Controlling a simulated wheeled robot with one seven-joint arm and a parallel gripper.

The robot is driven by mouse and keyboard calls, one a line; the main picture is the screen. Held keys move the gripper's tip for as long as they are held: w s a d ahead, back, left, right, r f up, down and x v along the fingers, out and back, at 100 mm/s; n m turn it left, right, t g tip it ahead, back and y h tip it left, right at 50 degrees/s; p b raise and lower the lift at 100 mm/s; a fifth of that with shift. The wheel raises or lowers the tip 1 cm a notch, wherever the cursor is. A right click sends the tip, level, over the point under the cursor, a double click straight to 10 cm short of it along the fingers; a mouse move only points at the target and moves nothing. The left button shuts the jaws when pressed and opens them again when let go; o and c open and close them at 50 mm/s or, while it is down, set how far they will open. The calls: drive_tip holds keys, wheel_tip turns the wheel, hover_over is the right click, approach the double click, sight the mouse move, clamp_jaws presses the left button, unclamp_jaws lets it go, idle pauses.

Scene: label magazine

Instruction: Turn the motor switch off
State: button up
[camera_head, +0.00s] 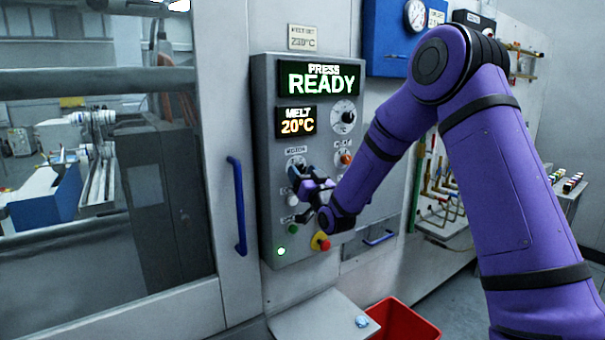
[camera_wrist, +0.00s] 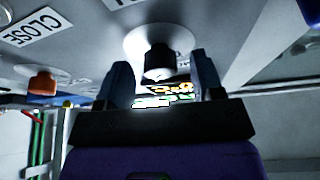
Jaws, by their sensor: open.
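The motor switch (camera_head: 296,160) is a dark knob on a pale round plate, below a MOTOR label on the grey control panel (camera_head: 265,130). My gripper (camera_head: 302,177) is at the switch and hides part of it. In the wrist view, the black knob (camera_wrist: 159,61) stands out from its pale disc between the two dark fingers of my gripper (camera_wrist: 160,72). The fingers are open, one on each side, with visible gaps to the knob. The head view is too small to tell which way the switch points.
An orange knob (camera_head: 345,159) is right of the switch; it also shows in the wrist view (camera_wrist: 42,82). A red-and-yellow button (camera_head: 321,241) and a green button (camera_head: 294,229) are below. A blue handle (camera_head: 237,205) is left of the panel. A red bin (camera_head: 405,325) stands below.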

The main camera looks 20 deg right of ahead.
drive_tip(key=shift+w+r, duration=0.15)
drive_tip(key=shift+w, duration=0.05)
drive_tip(key=shift+a, duration=0.1)
drive_tip(key=c, duration=0.9)
drive_tip(key=shift+n, duration=0.3)
drive_tip(key=n+y, duration=0.1)
drive_tip(key=n, duration=0.1)
drive_tip(key=n+y, duration=0.1)
drive_tip(key=n, duration=0.2)
drive_tip(key=shift+g+y, duration=0.3)
drive_tip(key=shift+g, duration=0.1)
drive_tip(key=n, duration=0.1)
drive_tip(key=n+g+y, duration=0.1)
drive_tip(key=n, duration=0.1)
drive_tip(key=n+y, duration=0.1)
drive_tip(key=n, duration=0.1)
drive_tip(key=shift+d+g, duration=0.25)
drive_tip(key=shift+g, duration=0.05)
drive_tip(key=n+g+y, duration=0.1)
drive_tip(key=n, duration=0.2)
drive_tip(key=n+g, duration=0.1)
drive_tip(key=n, duration=0.1)
drive_tip(key=n+g+y, duration=0.1)
drive_tip(key=n, duration=0.2)
drive_tip(key=shift+w+d+r+n+y, duration=0.1)
drive_tip(key=shift+n+y, duration=0.2)
